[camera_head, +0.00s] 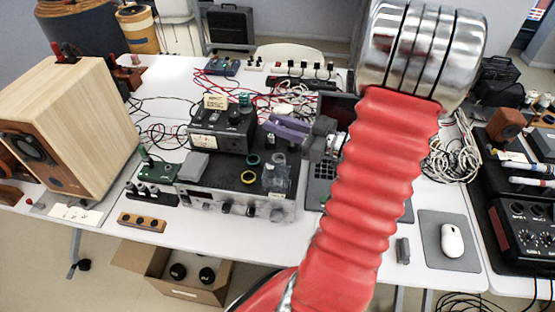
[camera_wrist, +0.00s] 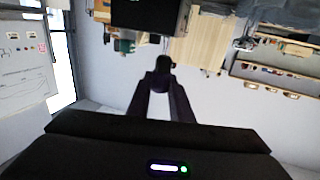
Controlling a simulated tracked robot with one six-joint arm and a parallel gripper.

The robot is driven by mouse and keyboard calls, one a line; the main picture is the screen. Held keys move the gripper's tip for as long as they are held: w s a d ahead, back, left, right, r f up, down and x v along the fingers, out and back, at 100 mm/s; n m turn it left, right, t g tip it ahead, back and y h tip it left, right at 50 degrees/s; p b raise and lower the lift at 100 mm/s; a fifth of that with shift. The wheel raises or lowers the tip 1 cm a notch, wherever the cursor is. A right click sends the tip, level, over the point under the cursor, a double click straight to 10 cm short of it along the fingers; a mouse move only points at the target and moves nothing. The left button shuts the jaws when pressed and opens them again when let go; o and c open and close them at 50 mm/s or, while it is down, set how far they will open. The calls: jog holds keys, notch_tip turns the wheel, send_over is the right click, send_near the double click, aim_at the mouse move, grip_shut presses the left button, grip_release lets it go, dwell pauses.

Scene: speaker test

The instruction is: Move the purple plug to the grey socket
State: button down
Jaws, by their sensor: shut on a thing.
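My gripper (camera_head: 269,125) reaches left over the black instruments in the middle of the bench, its purple-tinted fingers apart from the things below. In the wrist view my gripper (camera_wrist: 161,78) has its fingertips closed together on a small dark piece, which appears to be the purple plug (camera_wrist: 163,62). Its colour is too dark to tell there, and in the head view it is too small to make out. A wooden strip with several sockets (camera_head: 142,222) lies at the bench's front left edge. I cannot tell which socket is the grey one.
A large wooden speaker (camera_head: 75,125) stands at the left. A black meter (camera_head: 222,130) sits on the wide amplifier (camera_head: 240,190), left of and below my gripper. Red and black cables cross the bench behind. A mouse (camera_head: 452,240) lies at the right.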

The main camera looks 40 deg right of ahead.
jog(key=shift+s+d+f, duration=0.1)
jog(key=shift+f, duration=2.8)
jog(key=shift+f, duration=2.05)
jog(key=shift+f, duration=0.3)
jog(key=c, duration=1.9)
grip_release()
jog(key=shift+o, duration=0.2)
jog(key=shift+r, duration=0.1)
